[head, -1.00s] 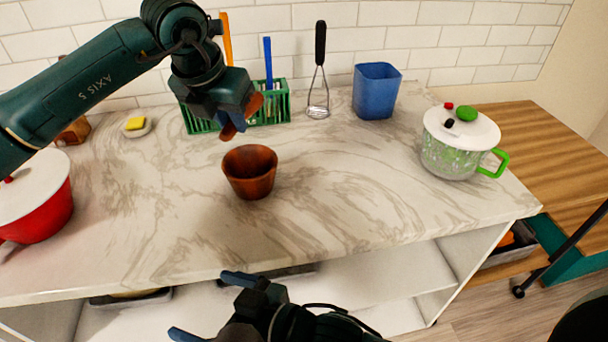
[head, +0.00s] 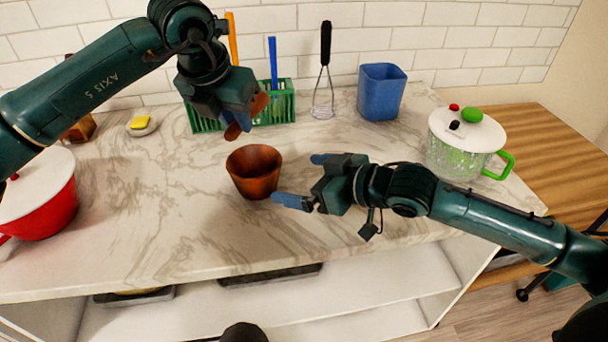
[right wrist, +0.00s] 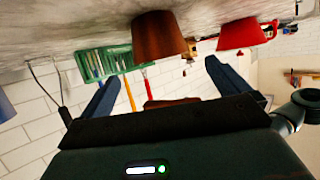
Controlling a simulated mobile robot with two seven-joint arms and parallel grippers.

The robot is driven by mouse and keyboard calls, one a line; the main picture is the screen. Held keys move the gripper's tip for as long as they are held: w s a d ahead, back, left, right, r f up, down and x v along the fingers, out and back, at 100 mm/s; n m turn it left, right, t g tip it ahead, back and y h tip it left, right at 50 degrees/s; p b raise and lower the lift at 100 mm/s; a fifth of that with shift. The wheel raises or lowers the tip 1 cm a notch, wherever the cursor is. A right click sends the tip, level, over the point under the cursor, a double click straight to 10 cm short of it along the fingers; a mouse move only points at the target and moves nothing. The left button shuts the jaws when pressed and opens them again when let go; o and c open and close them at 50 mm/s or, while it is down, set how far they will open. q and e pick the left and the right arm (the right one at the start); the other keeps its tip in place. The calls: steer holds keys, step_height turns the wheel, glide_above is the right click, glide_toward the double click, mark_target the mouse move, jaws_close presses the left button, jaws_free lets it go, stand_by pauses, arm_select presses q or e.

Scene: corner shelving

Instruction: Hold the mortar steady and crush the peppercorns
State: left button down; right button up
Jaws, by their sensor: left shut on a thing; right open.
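The mortar (head: 254,178) is a brown wooden cup standing upright on the marble counter in the head view. It also shows upside down in the right wrist view (right wrist: 160,38). My left gripper (head: 243,114) is above and slightly left of the mortar, shut on a brown wooden pestle (head: 232,132), whose lower end hangs clear of the rim. My right gripper (head: 300,180) is open and empty just right of the mortar, its fingers pointing at it. In the right wrist view the mortar stands between and beyond the open fingers (right wrist: 160,76). No peppercorns can be made out inside the mortar.
A green rack (head: 277,108) with utensils, a whisk (head: 323,85) and a blue cup (head: 381,92) stand along the back wall. A lidded pot (head: 458,148) is at the right, a red pot (head: 45,212) at the left. Counter in front of the mortar is clear.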

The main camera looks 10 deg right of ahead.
mark_target(263, 173)
steer(key=shift+w+d, duration=0.1)
steer(key=shift+w, duration=0.15)
steer(key=x, duration=1.1)
steer(key=shift+w+a+f, duration=0.15)
steer(key=shift+a+f, duration=0.1)
steer(key=shift+c, duration=0.6)
steer(key=c, duration=0.7)
steer(key=shift+c, duration=0.2)
steer(key=o, duration=0.9)
steer(key=shift+c, duration=0.2)
steer(key=shift+c, duration=0.4)
